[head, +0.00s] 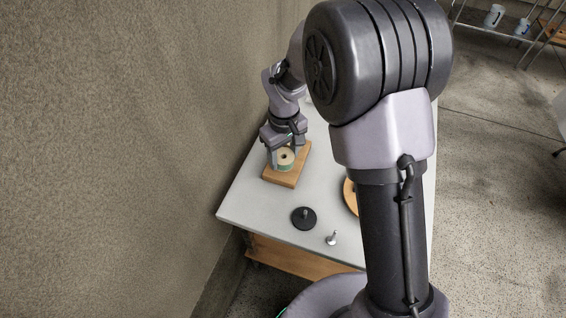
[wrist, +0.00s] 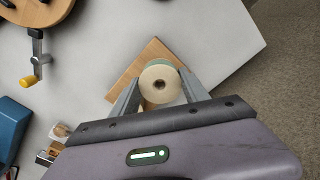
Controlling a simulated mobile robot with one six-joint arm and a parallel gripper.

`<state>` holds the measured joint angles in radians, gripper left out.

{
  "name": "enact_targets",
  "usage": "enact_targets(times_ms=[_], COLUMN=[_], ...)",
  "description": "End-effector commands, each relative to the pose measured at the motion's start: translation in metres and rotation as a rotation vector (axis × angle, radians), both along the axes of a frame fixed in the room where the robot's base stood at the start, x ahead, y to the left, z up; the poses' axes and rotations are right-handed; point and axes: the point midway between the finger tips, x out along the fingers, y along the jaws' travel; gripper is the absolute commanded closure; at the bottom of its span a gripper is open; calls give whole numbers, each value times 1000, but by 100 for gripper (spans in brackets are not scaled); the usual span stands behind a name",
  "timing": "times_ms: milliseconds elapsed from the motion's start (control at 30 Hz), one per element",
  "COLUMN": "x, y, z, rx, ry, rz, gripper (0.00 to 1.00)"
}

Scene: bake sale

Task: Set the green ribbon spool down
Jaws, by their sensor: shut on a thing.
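The green ribbon spool (head: 285,160) has a pale round top with a dark centre hole and a green band around its side. It also shows in the wrist view (wrist: 160,84), between the two grey fingers. My gripper (head: 283,152) is shut on the spool from both sides; its fingertips in the wrist view (wrist: 156,88) lie along the spool's flanks. The spool is upright over a wooden board (head: 281,180) on the table. I cannot tell whether its underside touches the board. The board also shows in the wrist view (wrist: 148,56).
The pale table (head: 250,204) stands against a wall. A black disc with a peg (head: 304,218), a small metal piece (head: 332,239) and a round wooden item (head: 350,197) are on it. The wrist view shows a yellow-handled crank (wrist: 32,77) and a blue object (wrist: 14,133).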

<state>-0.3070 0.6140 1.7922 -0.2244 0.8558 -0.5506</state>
Motion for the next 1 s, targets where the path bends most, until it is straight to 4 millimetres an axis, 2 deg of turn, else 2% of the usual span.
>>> enact_targets(times_ms=[33, 100, 200, 533, 567, 633, 667, 933, 1000], x=[6, 4, 4, 4, 4, 4, 4, 4, 4], y=[4, 3, 3, 3, 3, 3, 3, 3, 3], z=[-2, -22, -39, -40, -39, -39, -39, -38, -32], rx=[1, -1, 0, 0, 0, 0, 0, 0, 1], ry=[-1, 3, 2, 0, 0, 0, 0, 0, -1], rz=[0, 0, 0, 0, 0, 0, 0, 0, 0], gripper=[87, 87, 87, 86, 43, 30, 26, 26, 26])
